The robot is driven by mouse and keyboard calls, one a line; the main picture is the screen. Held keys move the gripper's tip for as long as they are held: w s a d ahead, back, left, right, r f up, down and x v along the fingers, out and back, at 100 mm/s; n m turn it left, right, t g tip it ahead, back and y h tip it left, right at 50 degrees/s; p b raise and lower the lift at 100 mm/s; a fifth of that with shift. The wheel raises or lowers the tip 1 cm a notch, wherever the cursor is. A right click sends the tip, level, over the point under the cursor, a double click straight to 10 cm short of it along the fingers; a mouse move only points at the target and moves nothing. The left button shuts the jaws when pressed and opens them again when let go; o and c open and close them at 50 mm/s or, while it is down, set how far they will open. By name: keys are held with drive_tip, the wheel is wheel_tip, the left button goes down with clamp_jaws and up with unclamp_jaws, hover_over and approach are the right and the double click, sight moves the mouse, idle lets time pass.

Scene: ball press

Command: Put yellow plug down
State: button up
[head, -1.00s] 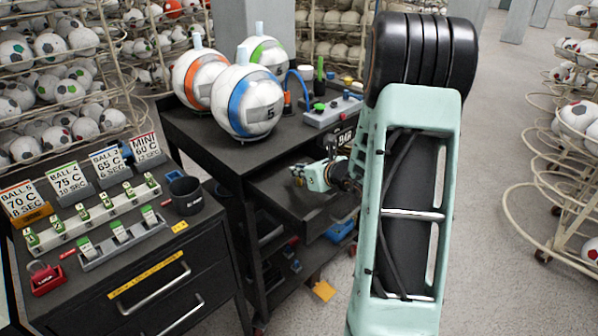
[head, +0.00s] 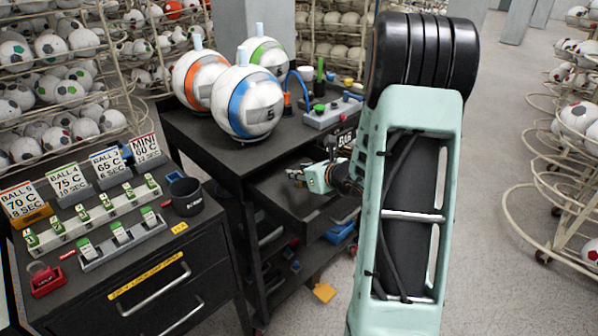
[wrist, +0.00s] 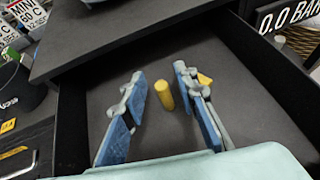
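A yellow plug (wrist: 164,95), a short cylinder, shows in the wrist view over the grey floor of the open drawer (wrist: 245,110). My gripper (wrist: 158,77) is open, with a blue-padded finger on each side of the plug and a visible gap on both sides. A second small yellow piece (wrist: 204,79) is partly hidden behind the right finger. In the head view my gripper (head: 294,174) is low over the drawer (head: 283,209); the plug cannot be made out there.
Large balls, including a blue-ringed one (head: 247,102), stand on the black cart top (head: 190,128) above the drawer. A control box (head: 331,112) is at the cart's right. A cabinet with labelled racks and a dark cup (head: 185,197) stands at left. The drawer walls enclose my gripper.

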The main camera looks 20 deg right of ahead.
drive_tip(key=v, duration=1.1)
drive_tip(key=shift+s, duration=0.3)
drive_tip(key=shift+d+r, duration=0.1)
